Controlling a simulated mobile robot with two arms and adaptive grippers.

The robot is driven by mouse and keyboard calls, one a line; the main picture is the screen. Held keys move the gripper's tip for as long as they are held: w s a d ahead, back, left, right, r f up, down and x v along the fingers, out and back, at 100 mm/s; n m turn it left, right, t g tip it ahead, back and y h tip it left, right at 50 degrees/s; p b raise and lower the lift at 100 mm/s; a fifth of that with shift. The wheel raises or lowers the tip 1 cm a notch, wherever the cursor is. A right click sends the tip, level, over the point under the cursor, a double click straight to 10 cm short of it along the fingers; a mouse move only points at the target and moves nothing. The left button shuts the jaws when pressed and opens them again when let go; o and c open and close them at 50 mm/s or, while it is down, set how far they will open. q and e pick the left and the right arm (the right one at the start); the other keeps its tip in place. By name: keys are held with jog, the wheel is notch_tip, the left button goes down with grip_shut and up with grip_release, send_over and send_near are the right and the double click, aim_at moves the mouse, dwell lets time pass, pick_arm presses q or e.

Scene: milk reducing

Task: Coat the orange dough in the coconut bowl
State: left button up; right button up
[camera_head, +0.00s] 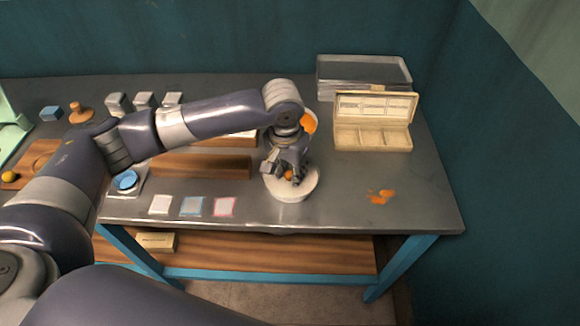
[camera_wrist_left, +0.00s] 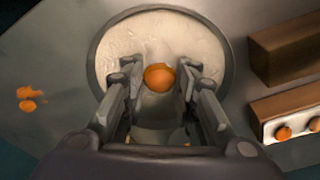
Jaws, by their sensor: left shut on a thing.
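The coconut bowl (camera_head: 293,194) is a round white bowl near the front edge of the table. It is filled with white flakes and also shows in the left wrist view (camera_wrist_left: 207,48). The orange dough (camera_wrist_left: 159,77) is a small round ball between my left gripper's fingers, over the bowl; it shows in the head view too (camera_head: 289,175). My left gripper (camera_head: 286,172) points down over the bowl and is shut on the dough. Whether the dough touches the flakes I cannot tell. My right gripper is not in view.
Orange smears (camera_head: 380,196) lie right of the bowl. An open compartment box (camera_head: 372,139) and a clear tray (camera_head: 363,73) stand at the back right. White, blue and pink squares (camera_head: 193,206) lie left of the bowl. A wooden block (camera_head: 200,166) lies behind them.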

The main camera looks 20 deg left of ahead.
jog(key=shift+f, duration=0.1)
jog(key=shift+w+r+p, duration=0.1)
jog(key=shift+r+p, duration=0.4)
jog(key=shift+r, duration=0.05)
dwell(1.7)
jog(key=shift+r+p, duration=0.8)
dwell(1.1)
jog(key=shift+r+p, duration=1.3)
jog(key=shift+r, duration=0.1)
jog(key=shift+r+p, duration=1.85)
jog(key=shift+p, duration=0.1)
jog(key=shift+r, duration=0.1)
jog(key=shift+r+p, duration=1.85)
jog(key=shift+p, duration=0.05)
